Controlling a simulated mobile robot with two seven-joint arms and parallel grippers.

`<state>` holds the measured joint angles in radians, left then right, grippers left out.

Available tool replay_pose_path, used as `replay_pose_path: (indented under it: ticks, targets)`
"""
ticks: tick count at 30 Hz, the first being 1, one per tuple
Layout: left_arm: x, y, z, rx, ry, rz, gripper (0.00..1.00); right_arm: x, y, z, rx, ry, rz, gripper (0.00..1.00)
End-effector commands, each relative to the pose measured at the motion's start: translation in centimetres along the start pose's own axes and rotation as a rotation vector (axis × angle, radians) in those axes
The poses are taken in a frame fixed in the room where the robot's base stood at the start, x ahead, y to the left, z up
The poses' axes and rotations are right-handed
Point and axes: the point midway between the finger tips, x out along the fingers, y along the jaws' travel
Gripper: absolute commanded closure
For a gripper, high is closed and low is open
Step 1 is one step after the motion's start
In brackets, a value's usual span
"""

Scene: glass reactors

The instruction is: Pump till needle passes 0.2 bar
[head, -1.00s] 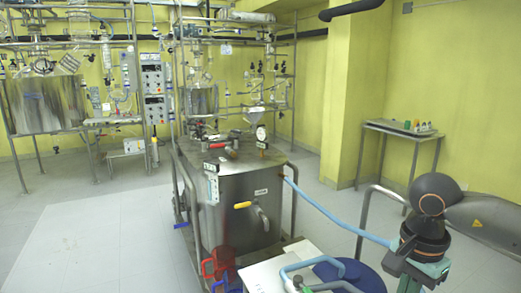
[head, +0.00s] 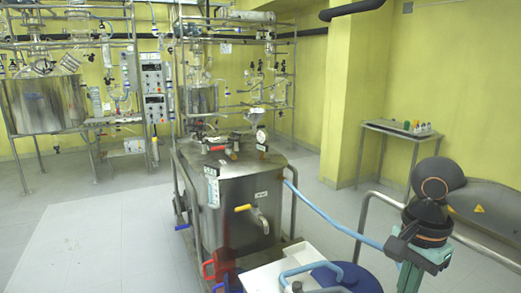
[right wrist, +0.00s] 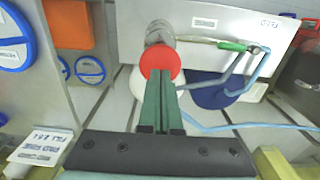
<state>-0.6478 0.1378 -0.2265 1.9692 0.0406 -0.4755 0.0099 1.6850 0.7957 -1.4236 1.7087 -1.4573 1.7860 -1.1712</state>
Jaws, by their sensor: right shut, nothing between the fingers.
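A round white dial gauge (head: 261,135) stands on top of the steel vessel (head: 233,205) in the head view. Its needle and scale are too small to read. No pump can be clearly made out. My right gripper (right wrist: 161,80) is shut and empty, its green fingers together. In the right wrist view its tips overlap the lower edge of a red disc (right wrist: 160,62) on a metal fitting; I cannot tell whether they touch. In the head view my right arm is at the lower right, with the fingertips not clearly visible. My left gripper is not in view.
A light blue hose (head: 330,215) runs from the vessel's right side towards my right arm. A white box (head: 270,277) and a dark blue lid (head: 345,277) stand in front of the vessel. A side table (head: 385,128) stands by the right wall. The floor at left is clear.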

Motion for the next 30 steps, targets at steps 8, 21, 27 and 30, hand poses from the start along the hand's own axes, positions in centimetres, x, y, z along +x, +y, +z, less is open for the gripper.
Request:
replay_pose_path:
  ticks: [8, 21, 27, 30]
  targets:
    - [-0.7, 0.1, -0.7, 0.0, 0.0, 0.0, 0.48, -1.3, 0.0, 0.0, 0.0, 0.0, -0.001, 1.0]
    - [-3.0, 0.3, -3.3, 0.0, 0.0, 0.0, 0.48, -6.1, 0.0, 0.0, 0.0, 0.0, -0.001, 1.0]
    - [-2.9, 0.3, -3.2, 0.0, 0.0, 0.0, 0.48, -6.0, 0.0, 0.0, 0.0, 0.0, -0.001, 1.0]
    - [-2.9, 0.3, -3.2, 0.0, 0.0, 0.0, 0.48, -6.0, 0.0, 0.0, 0.0, 0.0, -0.001, 1.0]
